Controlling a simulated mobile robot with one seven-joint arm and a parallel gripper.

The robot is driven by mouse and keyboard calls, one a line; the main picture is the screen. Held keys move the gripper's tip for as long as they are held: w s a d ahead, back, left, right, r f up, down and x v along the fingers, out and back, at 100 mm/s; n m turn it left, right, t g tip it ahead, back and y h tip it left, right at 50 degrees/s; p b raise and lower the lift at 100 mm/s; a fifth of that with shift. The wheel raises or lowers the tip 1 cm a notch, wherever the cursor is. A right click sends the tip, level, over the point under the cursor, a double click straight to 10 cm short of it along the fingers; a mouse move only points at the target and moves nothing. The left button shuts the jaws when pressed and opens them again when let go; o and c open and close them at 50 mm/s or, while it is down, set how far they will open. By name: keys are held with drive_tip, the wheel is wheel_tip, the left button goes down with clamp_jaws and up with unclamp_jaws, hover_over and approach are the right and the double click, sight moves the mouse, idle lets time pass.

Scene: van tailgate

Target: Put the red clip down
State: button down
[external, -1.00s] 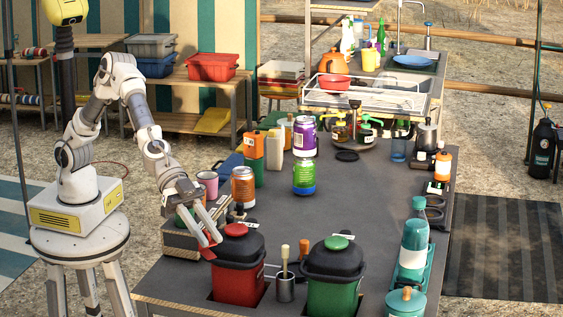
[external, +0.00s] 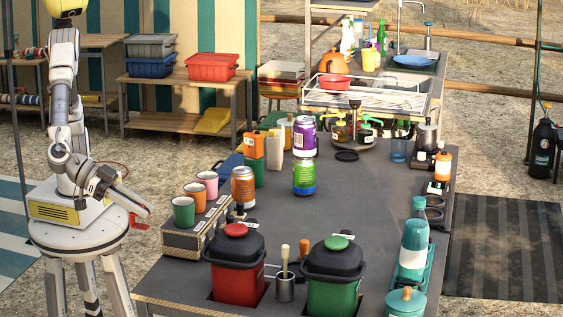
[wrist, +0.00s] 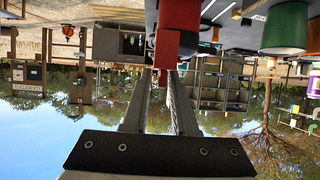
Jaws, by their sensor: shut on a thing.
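The red clip (external: 140,226) is held at the tip of my gripper (external: 145,212), in the air left of the dark table (external: 165,277) in the external view. The wrist view also shows the red clip (wrist: 166,48) between the two fingertips of my gripper (wrist: 160,78). The fingers are shut on it. The clip touches no surface that I can see. Its far end is hard to make out against other red in the wrist view.
A wooden box (external: 185,243) with green (external: 183,211), orange (external: 195,194) and pink (external: 207,184) cups stands at the table's left edge. A red bin (external: 236,280) and a green bin (external: 333,292) stand at the front. The table's middle (external: 360,210) is mostly bare.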

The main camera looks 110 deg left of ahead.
drive_tip(key=shift+n+y, duration=0.4)
drive_tip(key=w+a+f+b, duration=0.1)
drive_tip(key=w+a+f, duration=0.1)
drive_tip(key=f, duration=0.2)
drive_tip(key=w+a+f+b, duration=0.2)
drive_tip(key=w+a+f, duration=0.1)
drive_tip(key=w+a+f+b, duration=0.1)
drive_tip(key=w+a+f, duration=0.1)
drive_tip(key=w+f, duration=0.1)
drive_tip(key=shift+w+a+f, duration=0.1)
drive_tip(key=shift+a+f, duration=0.05)
drive_tip(key=shift+f, duration=0.3)
drive_tip(key=shift+w+a+f, duration=0.1)
drive_tip(key=shift+a+f, duration=0.05)
drive_tip(key=shift+f, duration=0.25)
drive_tip(key=shift+f+b, duration=1.2)
drive_tip(key=shift+f, duration=0.7)
drive_tip(key=shift+f, duration=0.15)
drive_tip(key=c, duration=0.7)
unclamp_jaws()
